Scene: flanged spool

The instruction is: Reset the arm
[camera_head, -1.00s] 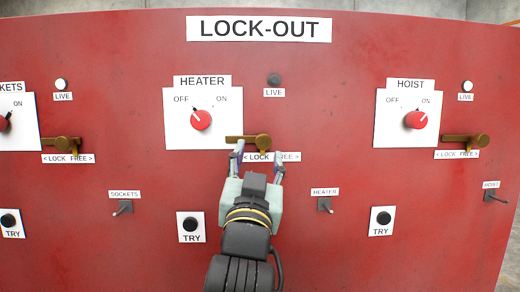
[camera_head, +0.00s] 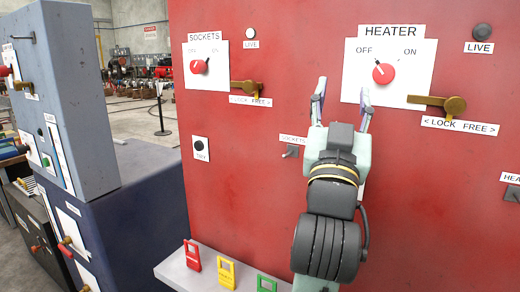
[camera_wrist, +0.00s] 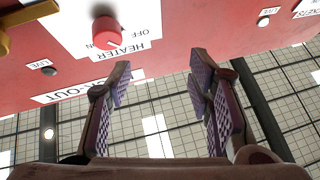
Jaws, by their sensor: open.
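My gripper (camera_head: 341,100) is open and empty in front of the red lock-out panel (camera_head: 245,195), between the sockets and heater sections. Its two fingers stand apart in the wrist view (camera_wrist: 165,95), with nothing between them. The heater knob (camera_head: 383,73) is red on a white plate, its pointer turned toward OFF. It also shows in the wrist view (camera_wrist: 106,35). The brass heater latch (camera_head: 437,104) lies right of the knob, clear of my gripper. The sockets knob (camera_head: 199,67) and its brass latch (camera_head: 247,88) are left of my gripper.
A pale shelf (camera_head: 222,262) at the panel's foot holds a red tag (camera_head: 192,256), a yellow tag (camera_head: 226,273) and a green tag (camera_head: 266,284). A blue-grey cabinet (camera_head: 80,100) stands at left. Open floor (camera_head: 140,135) shows behind it.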

